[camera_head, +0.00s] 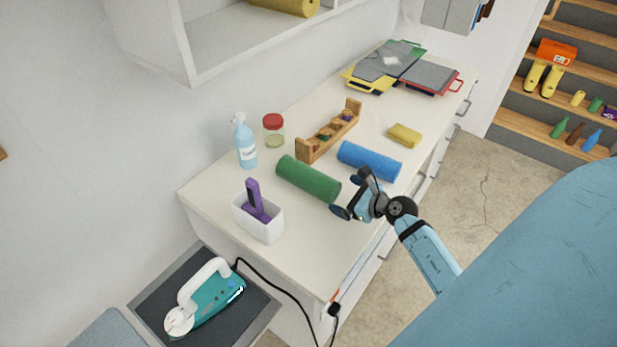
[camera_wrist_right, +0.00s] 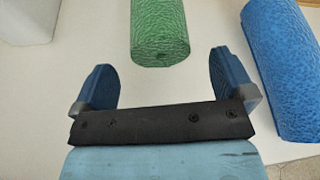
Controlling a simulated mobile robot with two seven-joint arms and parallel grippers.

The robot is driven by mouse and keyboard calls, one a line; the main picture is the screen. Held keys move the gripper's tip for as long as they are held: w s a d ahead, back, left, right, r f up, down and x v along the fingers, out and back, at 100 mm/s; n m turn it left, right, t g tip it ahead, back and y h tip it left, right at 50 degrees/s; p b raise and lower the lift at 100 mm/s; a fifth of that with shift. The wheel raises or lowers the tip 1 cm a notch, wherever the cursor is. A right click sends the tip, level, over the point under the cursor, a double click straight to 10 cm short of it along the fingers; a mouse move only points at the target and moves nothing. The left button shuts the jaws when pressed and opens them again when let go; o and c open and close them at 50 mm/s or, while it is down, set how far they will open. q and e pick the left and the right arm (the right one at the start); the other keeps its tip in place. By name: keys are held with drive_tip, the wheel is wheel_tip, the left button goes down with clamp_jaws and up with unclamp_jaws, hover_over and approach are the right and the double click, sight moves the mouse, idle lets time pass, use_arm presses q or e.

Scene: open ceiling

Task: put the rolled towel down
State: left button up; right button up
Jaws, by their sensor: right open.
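A green rolled towel (camera_head: 308,179) lies on the white counter, and a blue rolled towel (camera_head: 369,161) lies behind it to the right. My right gripper (camera_head: 350,195) is open and empty at the near end of the green towel, beside the blue one. In the right wrist view the end of the green towel (camera_wrist_right: 158,35) is ahead, between and beyond the two spread fingers (camera_wrist_right: 163,85). The blue towel (camera_wrist_right: 280,65) is to the right of the right finger there. Neither towel is held. My left gripper does not show.
Bare counter lies in front of the green towel.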

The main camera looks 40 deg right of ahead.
sight(336, 192)
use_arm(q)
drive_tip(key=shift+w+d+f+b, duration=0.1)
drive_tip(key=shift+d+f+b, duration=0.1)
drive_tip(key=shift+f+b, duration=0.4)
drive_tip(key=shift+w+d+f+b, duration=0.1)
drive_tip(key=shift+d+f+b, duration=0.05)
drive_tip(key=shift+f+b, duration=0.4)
use_arm(e)
drive_tip(key=x, duration=0.5)
drive_tip(key=shift+d+f, duration=0.1)
drive_tip(key=shift+f, duration=0.15)
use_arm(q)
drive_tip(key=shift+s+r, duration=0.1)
use_arm(e)
drive_tip(key=shift+r, duration=0.1)
drive_tip(key=shift+s, duration=0.1)
drive_tip(key=shift+c, duration=0.7)
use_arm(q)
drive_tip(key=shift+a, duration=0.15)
use_arm(e)
drive_tip(key=c, duration=1)
drive_tip(key=shift+o, duration=0.2)
